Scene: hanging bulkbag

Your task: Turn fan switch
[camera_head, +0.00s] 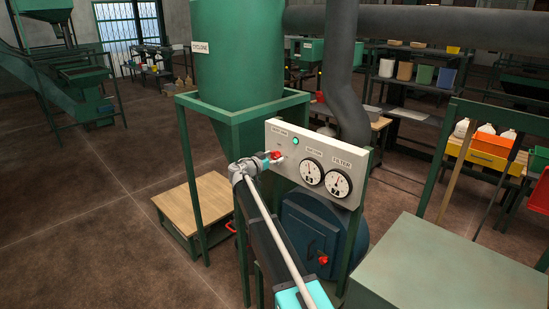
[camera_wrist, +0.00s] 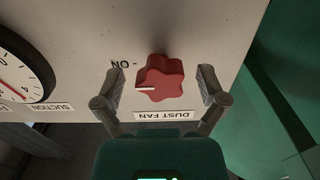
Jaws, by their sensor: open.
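The fan switch is a red lobed knob (camera_wrist: 162,78) with a white pointer line, on a pale panel (camera_wrist: 200,30). In the wrist view the panel's writing is upside down, with a "DUST FAN" label (camera_wrist: 163,115) below the knob and "ON" (camera_wrist: 121,64) at its upper left. The pointer line lies toward the picture's left, below the "ON" mark. My gripper (camera_wrist: 159,84) is open, one finger on each side of the knob, with visible gaps. In the head view the knob (camera_head: 277,155) is partly hidden by my gripper (camera_head: 267,158).
The panel carries a green lamp (camera_head: 296,141), a suction gauge (camera_head: 312,172) and a filter gauge (camera_head: 338,183). A green cyclone (camera_head: 237,55) stands behind, a grey pipe (camera_head: 341,70) beside it. A green cabinet (camera_head: 450,262) is at the right front.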

